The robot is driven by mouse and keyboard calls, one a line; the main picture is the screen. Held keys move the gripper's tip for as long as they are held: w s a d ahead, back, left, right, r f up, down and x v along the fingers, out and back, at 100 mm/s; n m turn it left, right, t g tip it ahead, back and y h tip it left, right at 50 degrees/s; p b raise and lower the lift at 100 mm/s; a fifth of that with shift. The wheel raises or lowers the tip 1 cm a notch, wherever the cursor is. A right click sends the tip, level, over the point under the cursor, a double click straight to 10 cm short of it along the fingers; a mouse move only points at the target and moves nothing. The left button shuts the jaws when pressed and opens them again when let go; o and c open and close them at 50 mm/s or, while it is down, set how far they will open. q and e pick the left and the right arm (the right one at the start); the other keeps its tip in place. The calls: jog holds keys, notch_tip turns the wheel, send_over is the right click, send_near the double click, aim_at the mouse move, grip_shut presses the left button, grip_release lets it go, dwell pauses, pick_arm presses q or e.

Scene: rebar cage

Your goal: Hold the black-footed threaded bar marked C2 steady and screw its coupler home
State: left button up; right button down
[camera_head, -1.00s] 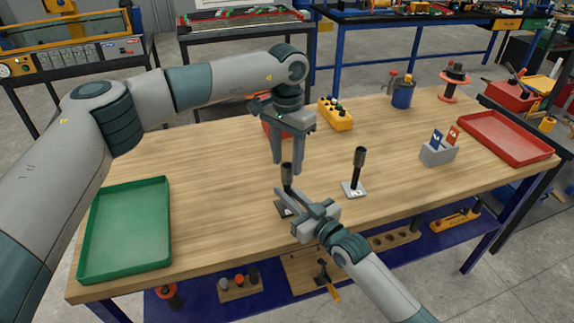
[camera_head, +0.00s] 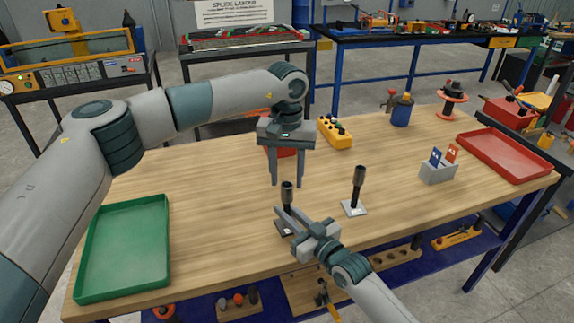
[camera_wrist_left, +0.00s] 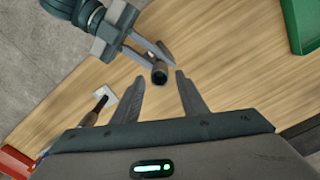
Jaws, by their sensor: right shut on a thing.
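A dark threaded bar on a black foot (camera_head: 283,228) stands upright near the table's front edge, with a dark coupler (camera_head: 287,191) at its top. I cannot read a C2 mark. My right gripper (camera_head: 289,213) is shut on this bar below the coupler. My left gripper (camera_head: 287,182) points down, open and empty, with a finger on each side of the coupler in the head view. In the left wrist view, the coupler's open top (camera_wrist_left: 159,77) lies just beyond the gap between the left fingertips (camera_wrist_left: 159,82), apart from both.
A second bar with a coupler (camera_head: 359,175) stands on a white foot (camera_head: 353,208) to the right. A green tray (camera_head: 125,202) lies left, a red tray (camera_head: 497,155) right. A grey holder (camera_head: 438,174) with blue and red pieces and a yellow block (camera_head: 334,132) stand farther back.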

pick_arm(q)
jog(key=n, duration=0.7)
jog(key=shift+r, duration=0.25)
jog(key=n, duration=0.7)
jog(key=shift+r+n, duration=0.25)
jog(key=shift+n, duration=0.05)
jog(key=n, duration=0.7)
jog(key=shift+r, duration=0.25)
jog(key=n, duration=0.6)
jog(key=shift+r, duration=0.2)
jog(key=n, duration=0.4)
jog(key=shift+r, duration=0.1)
jog(key=n, duration=0.4)
jog(key=shift+r+n, duration=0.15)
jog(key=shift+n, duration=0.15)
jog(key=n, duration=0.4)
jog(key=shift+r, duration=0.15)
jog(key=n, duration=0.5)
jog(key=shift+r+n, duration=0.2)
jog(key=shift+n, duration=0.2)
